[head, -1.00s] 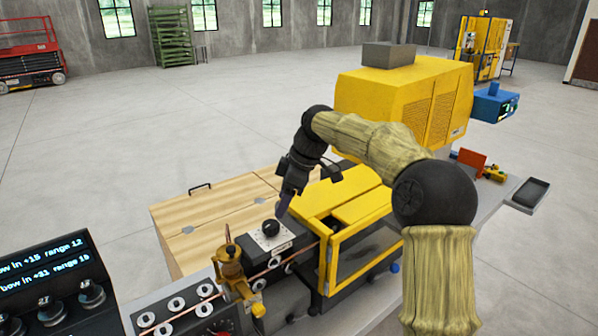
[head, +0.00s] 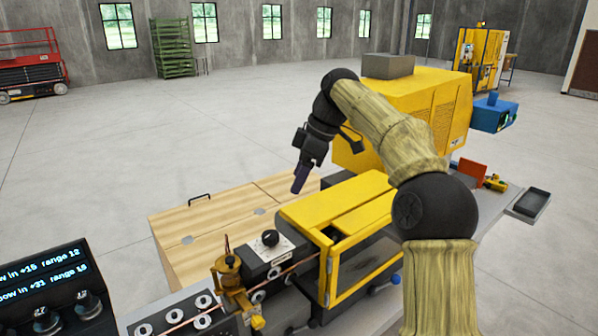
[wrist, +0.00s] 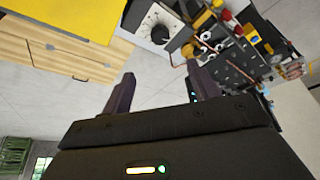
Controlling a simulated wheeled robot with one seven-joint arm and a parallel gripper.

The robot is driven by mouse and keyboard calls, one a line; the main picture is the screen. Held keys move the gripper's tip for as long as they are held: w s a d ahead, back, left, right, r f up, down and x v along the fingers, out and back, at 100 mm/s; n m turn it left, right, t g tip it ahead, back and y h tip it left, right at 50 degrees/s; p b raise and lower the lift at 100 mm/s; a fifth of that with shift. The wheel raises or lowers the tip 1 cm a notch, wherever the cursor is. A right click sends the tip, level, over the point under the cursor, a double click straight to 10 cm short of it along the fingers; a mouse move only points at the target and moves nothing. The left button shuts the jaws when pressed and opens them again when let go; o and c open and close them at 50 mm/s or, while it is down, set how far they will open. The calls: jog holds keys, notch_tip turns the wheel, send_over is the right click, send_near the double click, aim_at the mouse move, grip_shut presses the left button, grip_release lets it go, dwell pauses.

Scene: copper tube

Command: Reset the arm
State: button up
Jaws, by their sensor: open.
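My gripper (head: 300,178) hangs in the air above the wooden cabinet and the yellow guard box, with its fingers pointing down. In the wrist view its two dark fingers (wrist: 160,95) stand apart with nothing between them. The black knob (head: 269,237) on its pale plate sits on the machine below and left of my gripper, apart from it. The knob also shows in the wrist view (wrist: 160,34). A copper tube (head: 297,265) runs along the machine from the rollers into the yellow guard box.
The yellow guard box (head: 335,205) lies below my arm, and a large yellow machine housing (head: 405,100) stands behind it. A wooden cabinet (head: 185,225) is to the left. A brass-coloured fixture (head: 230,280) stands on the machine. The floor beyond is open.

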jog(key=s+d+f+m+t+h+b, duration=0.1)
jog(key=s+f+m, duration=0.3)
jog(key=f, duration=0.4)
jog(key=s+d+f+m+h+b, duration=0.1)
jog(key=s+f+m+h+b, duration=0.15)
jog(key=f, duration=0.55)
jog(key=s+d+f+m, duration=0.2)
jog(key=s+f+m, duration=0.1)
jog(key=s+f, duration=0.2)
jog(key=s+d+f+m+b, duration=0.1)
jog(key=s+d+f+m, duration=0.2)
jog(key=s+f, duration=0.2)
jog(key=s+d+f+m+t+b, duration=0.1)
jog(key=s+d+f+m, duration=0.2)
jog(key=s, duration=0.7)
jog(key=shift+d+f+m+h, duration=0.25)
jog(key=shift+f+m+h, duration=0.2)
jog(key=shift+f, duration=0.5)
jog(key=shift+c, duration=0.4)
